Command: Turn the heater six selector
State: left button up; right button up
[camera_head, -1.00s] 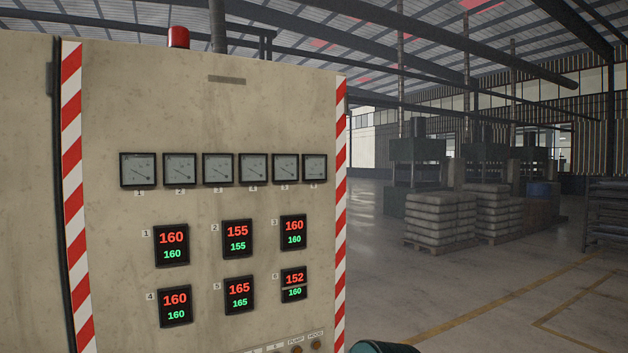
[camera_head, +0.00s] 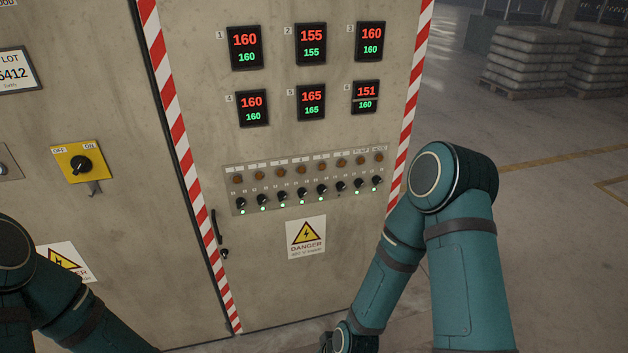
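The control panel strip (camera_head: 232,180) on the beige cabinet has a row of amber lamps above a row of small black selectors. Counting from the left, the sixth selector, which I take for heater six (camera_head: 340,186), is right of the middle; its label is too small to read. The green light under it looks dark, while its neighbours' are lit. Heater display 6 (camera_head: 366,97) reads 151 in red over 160 in green. My arms show at lower left and right, but both grippers are out of view.
A yellow OFF/ON switch plate (camera_head: 80,161) is on the cabinet at left. A danger sign (camera_head: 306,237) sits below the strip. A black door handle (camera_head: 217,228) is left of it. Stacked sacks (camera_head: 545,58) stand far right; the floor between is clear.

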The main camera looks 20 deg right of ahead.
aim_at(340, 186)
jog(key=z, duration=0.6)
jog(key=i+z, duration=0.15)
jog(key=z, duration=0.2)
jog(key=i+l+z, duration=0.1)
jog(key=z, duration=0.25)
jog(key=i+z, duration=0.2)
jog(key=z, duration=0.15)
